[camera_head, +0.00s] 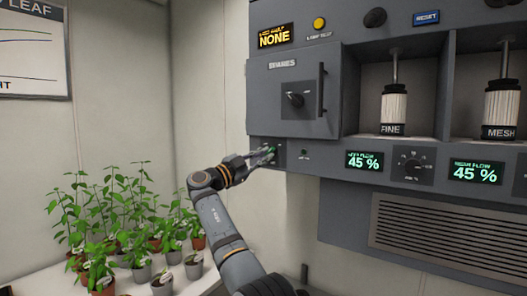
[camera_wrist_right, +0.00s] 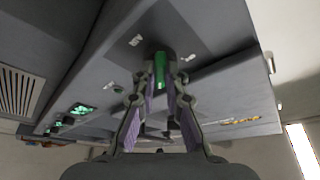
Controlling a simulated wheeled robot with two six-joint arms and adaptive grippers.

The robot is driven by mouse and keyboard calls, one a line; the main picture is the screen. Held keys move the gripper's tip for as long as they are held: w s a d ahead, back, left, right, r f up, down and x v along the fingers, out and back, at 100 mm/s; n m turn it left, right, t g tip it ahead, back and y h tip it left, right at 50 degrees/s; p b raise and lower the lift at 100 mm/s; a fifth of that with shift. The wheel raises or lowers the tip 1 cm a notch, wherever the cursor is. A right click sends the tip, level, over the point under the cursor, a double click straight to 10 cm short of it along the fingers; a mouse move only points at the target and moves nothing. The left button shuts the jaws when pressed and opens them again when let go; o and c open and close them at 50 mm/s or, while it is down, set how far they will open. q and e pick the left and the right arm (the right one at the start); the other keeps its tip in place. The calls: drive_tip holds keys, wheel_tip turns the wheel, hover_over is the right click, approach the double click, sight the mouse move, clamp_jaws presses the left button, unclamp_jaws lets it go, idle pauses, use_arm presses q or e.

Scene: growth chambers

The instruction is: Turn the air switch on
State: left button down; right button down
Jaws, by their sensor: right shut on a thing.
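My right gripper (camera_head: 266,155) reaches up to the lower left corner of the grey wall unit. It is shut on a small switch with a green part, which I take for the air switch. The switch (camera_wrist_right: 160,70) shows between the fingertips in the wrist view, where the right gripper (camera_wrist_right: 162,84) points at the panel. In the head view the fingers mostly hide it, and its label is too small to read. I cannot tell from these frames which way the switch is set. My left gripper is not in view.
Right of the gripper on the same strip are a small toggle (camera_head: 304,152), a green 45 % display (camera_head: 364,161) and a dial (camera_head: 411,166). A spares door (camera_head: 294,97) with a knob sits above. Potted plants (camera_head: 139,225) stand on a white table at left.

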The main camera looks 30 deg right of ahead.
idle(0.5)
drive_tip(key=c, duration=1.4)
unclamp_jaws()
drive_tip(key=v, duration=1.2)
